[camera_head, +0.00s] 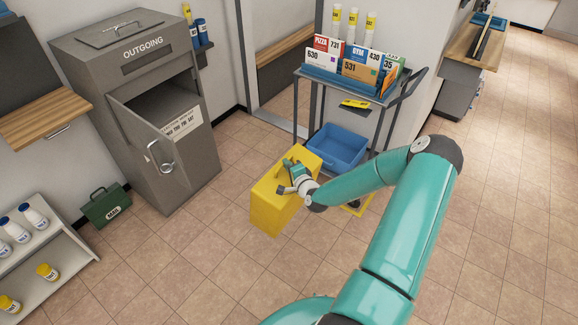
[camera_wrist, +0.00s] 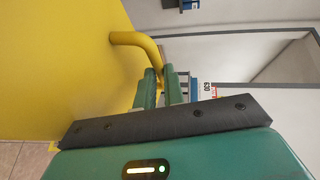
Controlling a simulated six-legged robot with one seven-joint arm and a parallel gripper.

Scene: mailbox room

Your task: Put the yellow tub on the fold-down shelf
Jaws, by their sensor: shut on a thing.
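The yellow tub (camera_head: 270,205) is a large box in front of the cart in the head view. In the wrist view its flat yellow side (camera_wrist: 60,60) fills the left, with a bent yellow handle (camera_wrist: 130,39) sticking out. My gripper (camera_head: 290,180) is at the tub's upper right side; in the wrist view its green fingers (camera_wrist: 160,88) are shut on the handle. I cannot tell whether the tub touches the floor. A wooden shelf (camera_head: 45,105), which looks like the fold-down shelf, is on the wall at the far left, partly cut off.
A grey OUTGOING mailbox (camera_head: 95,75) with an open door (camera_head: 150,145) stands between shelf and tub. A cart with a blue bin (camera_head: 338,145) is behind the tub. A green box (camera_head: 105,207) and a bottle rack (camera_head: 60,235) are at lower left. Tiled floor is clear in front.

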